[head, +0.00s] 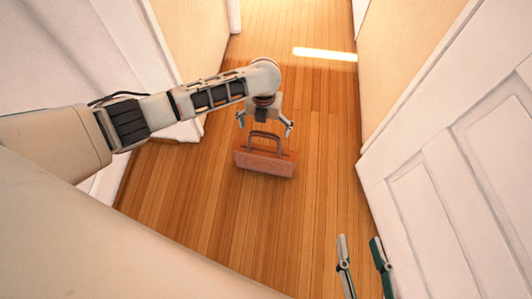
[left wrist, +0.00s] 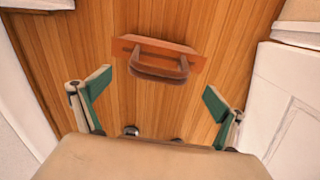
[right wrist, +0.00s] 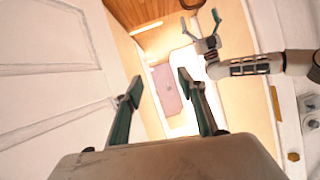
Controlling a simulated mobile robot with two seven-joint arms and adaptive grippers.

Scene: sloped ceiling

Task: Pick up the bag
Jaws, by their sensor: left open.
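The bag (head: 264,163) is a small reddish-brown, box-like thing with an arched handle, standing on the wooden floor in the middle of the head view. In the left wrist view the bag (left wrist: 160,47) is ahead of the fingers, near the top centre, with its handle toward the gripper. My left gripper (head: 264,124) is open and empty, pointing down above the bag, its fingers spread to either side of the handle. It seems apart from the bag. My right gripper (head: 360,240) is open and empty at the lower right, well away from the bag.
A white panelled door (head: 440,180) stands close on the right, near my right gripper. White woodwork (head: 80,60) runs along the left. The wooden floor (head: 310,190) around the bag is clear, and the passage continues beyond with a bright light patch (head: 325,54).

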